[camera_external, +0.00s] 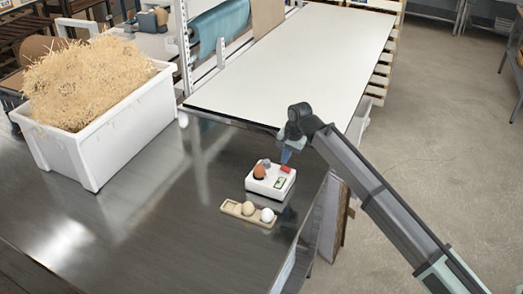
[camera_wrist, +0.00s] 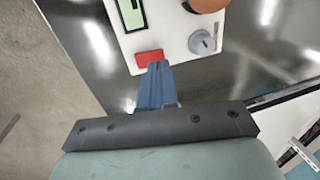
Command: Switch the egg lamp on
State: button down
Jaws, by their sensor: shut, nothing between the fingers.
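The egg lamp is a white box (camera_external: 261,187) on the metal table, with a brown egg (camera_external: 260,171) on its top. In the wrist view the box (camera_wrist: 170,39) shows a red switch (camera_wrist: 149,57), a grey knob (camera_wrist: 202,42), a green display (camera_wrist: 131,14) and part of the brown egg (camera_wrist: 206,4). In the outside view the red switch (camera_external: 286,169) is at the box's far right corner. My gripper (camera_wrist: 158,66) is shut and empty, its blue fingertips at the red switch's edge. I cannot tell whether they touch it.
A wooden egg tray (camera_external: 229,207) with two pale eggs (camera_external: 267,215) lies in front of the box. A white crate of straw (camera_external: 120,136) stands at the left. The metal table between is clear. A white-topped table (camera_external: 300,60) stands behind.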

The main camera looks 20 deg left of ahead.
jog(key=shift+x, duration=1.25)
jog(key=shift+a+f, duration=0.15)
jog(key=shift+f, duration=0.05)
jog(key=shift+d, duration=0.85)
jog(key=shift+r, duration=0.1)
jog(key=v, duration=1.4)
